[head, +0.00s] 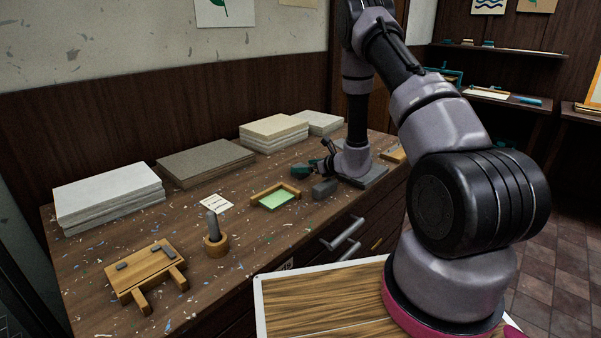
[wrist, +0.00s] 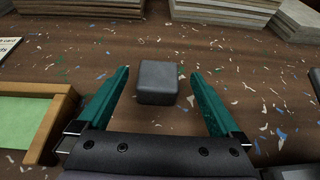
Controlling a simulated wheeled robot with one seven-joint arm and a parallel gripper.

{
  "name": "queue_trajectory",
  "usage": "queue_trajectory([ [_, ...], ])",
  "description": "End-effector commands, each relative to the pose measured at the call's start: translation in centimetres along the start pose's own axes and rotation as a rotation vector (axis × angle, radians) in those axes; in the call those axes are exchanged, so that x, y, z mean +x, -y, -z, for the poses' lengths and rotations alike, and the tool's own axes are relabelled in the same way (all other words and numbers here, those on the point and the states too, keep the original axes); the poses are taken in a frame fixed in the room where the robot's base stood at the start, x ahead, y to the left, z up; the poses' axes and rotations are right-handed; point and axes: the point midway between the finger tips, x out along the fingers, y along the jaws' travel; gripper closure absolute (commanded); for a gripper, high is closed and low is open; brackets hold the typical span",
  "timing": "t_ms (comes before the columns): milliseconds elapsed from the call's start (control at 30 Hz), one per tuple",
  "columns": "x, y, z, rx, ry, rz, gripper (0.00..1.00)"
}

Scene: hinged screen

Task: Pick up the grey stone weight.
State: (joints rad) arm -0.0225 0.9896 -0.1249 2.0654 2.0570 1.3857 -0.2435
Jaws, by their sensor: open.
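The grey stone weight is a small grey block (wrist: 158,82) on the speckled wooden bench. In the wrist view it shows between the tips of my two teal fingers, with a gap on each side. My gripper (wrist: 160,73) is open and empty.
A wooden frame with a green sheet (head: 275,199) lies left of the block. Stacks of boards (head: 272,131) stand along the wall behind. A grey slab (head: 362,181) lies to the right. A wooden holder with a grey rod (head: 215,243) and a wooden stand (head: 145,274) are at front left.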

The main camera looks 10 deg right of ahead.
Motion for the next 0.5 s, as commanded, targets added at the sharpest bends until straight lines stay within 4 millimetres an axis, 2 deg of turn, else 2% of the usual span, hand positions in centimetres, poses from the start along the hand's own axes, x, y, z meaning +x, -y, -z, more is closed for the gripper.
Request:
queue_trajectory([
  [100,1.8,-0.2,0.1,-0.003,0.0,-0.001,0.0],
  [200,2.7,-0.2,0.1,-0.002,0.0,-0.001,0.0],
  [467,3.0,-0.2,0.0,-0.001,0.0,0.0,0.0],
  [500,3.0,-0.2,0.0,-0.001,0.0,0.0,0.11],
])
